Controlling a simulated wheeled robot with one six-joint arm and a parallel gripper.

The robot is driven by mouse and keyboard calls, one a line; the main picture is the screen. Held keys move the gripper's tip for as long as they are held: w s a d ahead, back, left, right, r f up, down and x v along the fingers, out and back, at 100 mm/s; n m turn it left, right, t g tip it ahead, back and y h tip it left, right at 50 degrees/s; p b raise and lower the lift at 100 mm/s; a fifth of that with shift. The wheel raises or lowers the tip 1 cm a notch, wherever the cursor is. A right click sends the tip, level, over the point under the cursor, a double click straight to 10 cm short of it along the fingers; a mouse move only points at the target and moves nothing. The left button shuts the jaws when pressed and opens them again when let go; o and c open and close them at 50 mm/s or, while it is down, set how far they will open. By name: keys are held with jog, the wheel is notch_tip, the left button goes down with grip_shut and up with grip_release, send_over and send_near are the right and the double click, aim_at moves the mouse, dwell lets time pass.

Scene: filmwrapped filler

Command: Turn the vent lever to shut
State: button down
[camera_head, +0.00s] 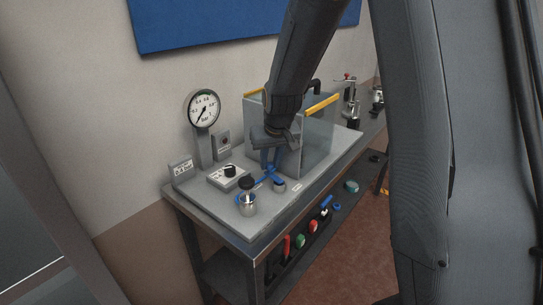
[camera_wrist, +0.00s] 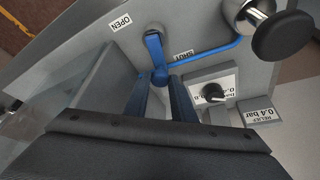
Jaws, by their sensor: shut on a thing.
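The blue vent lever (camera_wrist: 155,52) shows in the wrist view, running from its pivot at the top down towards my gripper (camera_wrist: 160,82). My gripper's blue fingers are shut on its near end, one on each side. An OPEN label (camera_wrist: 121,22) lies left of the lever and a SHUT label (camera_wrist: 183,56) lies right of it. The lever's grip end points between the two labels, closer to SHUT. In the head view my gripper (camera_head: 270,163) reaches down to the bench top, and the lever (camera_head: 270,175) is partly hidden and small there.
A blue tube (camera_wrist: 208,52) runs right from beside the lever to a metal fitting with a black knob (camera_wrist: 282,36). A dial box (camera_wrist: 212,92) and a relief sign (camera_wrist: 259,111) stand close by. A clear-walled enclosure (camera_head: 318,140) and a pressure gauge (camera_head: 203,108) flank my gripper.

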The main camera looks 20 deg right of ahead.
jog(key=c, duration=2.5)
grip_release()
jog(key=shift+s+a+f+n+y+b, duration=0.1)
jog(key=shift+n+y+b, duration=0.1)
jog(key=shift+n+b, duration=0.35)
jog(key=shift+s+a+f+n+y+b, duration=0.1)
jog(key=shift+n+y+b, duration=0.1)
jog(key=shift+n+b, duration=0.35)
jog(key=shift+c, duration=0.2)
jog(key=shift+a+r+b, duration=0.1)
jog(key=shift+r+b, duration=0.05)
jog(key=shift+b, duration=0.25)
jog(key=shift+s, duration=0.1)
jog(key=o, duration=1)
jog(key=shift+r, duration=0.1)
jog(key=b+v, duration=0.1)
jog(key=v, duration=0.6)
jog(key=shift+s+r, duration=0.15)
jog(key=shift+r, duration=0.15)
